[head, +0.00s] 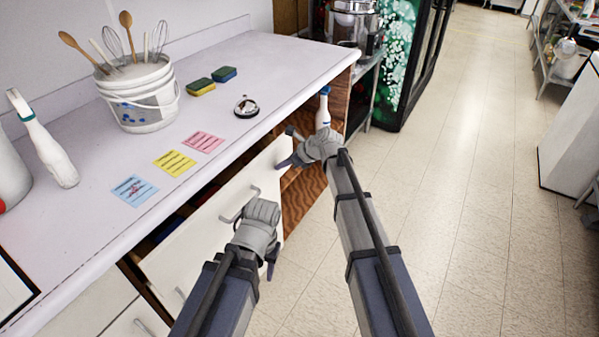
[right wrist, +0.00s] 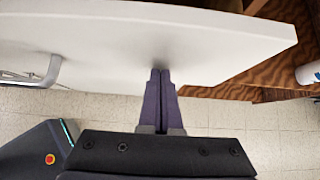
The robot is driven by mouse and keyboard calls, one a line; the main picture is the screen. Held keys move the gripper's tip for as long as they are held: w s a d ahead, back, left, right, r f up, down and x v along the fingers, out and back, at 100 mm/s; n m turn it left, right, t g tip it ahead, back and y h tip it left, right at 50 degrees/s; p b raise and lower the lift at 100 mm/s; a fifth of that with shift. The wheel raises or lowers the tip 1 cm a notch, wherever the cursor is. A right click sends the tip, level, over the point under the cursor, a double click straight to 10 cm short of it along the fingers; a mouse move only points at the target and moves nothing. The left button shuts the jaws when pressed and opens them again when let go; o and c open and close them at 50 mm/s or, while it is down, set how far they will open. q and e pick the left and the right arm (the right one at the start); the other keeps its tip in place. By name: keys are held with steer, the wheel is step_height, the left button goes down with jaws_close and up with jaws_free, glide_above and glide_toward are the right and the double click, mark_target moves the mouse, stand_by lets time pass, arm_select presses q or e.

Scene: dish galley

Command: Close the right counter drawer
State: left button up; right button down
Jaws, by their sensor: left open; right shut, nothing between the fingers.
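The right counter drawer (head: 205,232) is pulled out from under the counter, and a dark gap with contents shows behind its white front. Its bar handle (head: 240,204) also shows in the right wrist view (right wrist: 45,75). My right gripper (head: 284,162) is at the right end of the drawer front. In the right wrist view its shut, empty fingers (right wrist: 158,75) point at the white panel, with the tips at or very near its face. My left gripper (head: 271,268) is open and empty, low in front of the drawer front, below the handle.
The counter top (head: 100,225) holds a utensil bucket (head: 140,100), sponges (head: 201,87), a bell (head: 246,106), paper notes (head: 174,163) and a spray bottle (head: 45,145). An open wooden shelf (head: 305,195) holds a white bottle (head: 323,108). The tiled floor (head: 460,200) at right is clear.

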mark_target(275, 161)
steer(key=w+a, duration=0.4)
steer(key=a, duration=0.1)
steer(key=shift+w+a, duration=0.1)
steer(key=shift+a, duration=0.2)
steer(key=shift+a+r, duration=0.1)
steer(key=shift+s+d, duration=0.2)
steer(key=shift+d, duration=0.15)
steer(key=s+d, duration=0.2)
steer(key=shift+d, duration=0.3)
steer(key=p+v, duration=0.7)
steer(key=v, duration=0.3)
steer(key=shift+s+d, duration=0.15)
steer(key=shift+d, duration=0.1)
